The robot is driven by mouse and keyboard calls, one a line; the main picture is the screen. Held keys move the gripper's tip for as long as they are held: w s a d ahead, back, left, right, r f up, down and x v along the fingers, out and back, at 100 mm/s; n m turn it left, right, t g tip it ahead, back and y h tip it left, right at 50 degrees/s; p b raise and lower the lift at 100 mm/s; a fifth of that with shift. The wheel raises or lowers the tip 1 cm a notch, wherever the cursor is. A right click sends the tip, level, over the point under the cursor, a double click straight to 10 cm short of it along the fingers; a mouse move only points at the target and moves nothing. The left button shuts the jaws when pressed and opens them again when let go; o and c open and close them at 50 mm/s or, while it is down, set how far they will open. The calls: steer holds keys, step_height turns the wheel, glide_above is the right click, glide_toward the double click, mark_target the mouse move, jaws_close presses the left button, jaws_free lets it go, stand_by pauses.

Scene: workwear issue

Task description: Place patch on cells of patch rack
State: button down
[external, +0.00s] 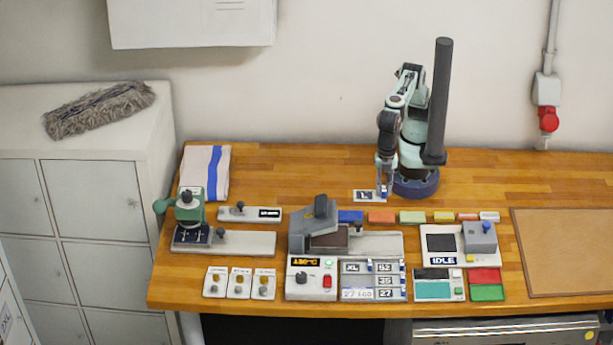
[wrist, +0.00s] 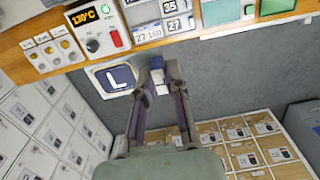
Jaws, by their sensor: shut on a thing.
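My gripper (external: 384,191) is shut on a patch (external: 366,196), a pale rectangle with a dark blue panel, held by its right end behind the row of coloured pieces. In the wrist view the patch (wrist: 115,79) shows a white L on dark blue, left of my fingertips (wrist: 160,76). The grey patch rack (external: 355,281) is at the front of the table, well away from my gripper. Labelled patches such as XL, 52, 35 and 27 sit in its cells; the middle left cell looks bare. In the wrist view the rack (wrist: 147,15) is partly cut off.
A grey press (external: 317,228) stands behind the control box (external: 311,282), left of the rack. A device marked IDLE (external: 441,243) stands at the right. A brown board (external: 565,250) lies farther right. Coloured pieces (external: 381,218) line the middle. The back left tabletop has free room.

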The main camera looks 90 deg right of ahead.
mark_target(375, 281)
step_height(375, 281, down, 29)
steer(key=shift+f, duration=0.2)
steer(key=shift+f, duration=0.3)
stand_by(0.5)
steer(key=c, duration=1.1)
jaws_free()
steer(key=shift+o, duration=0.2)
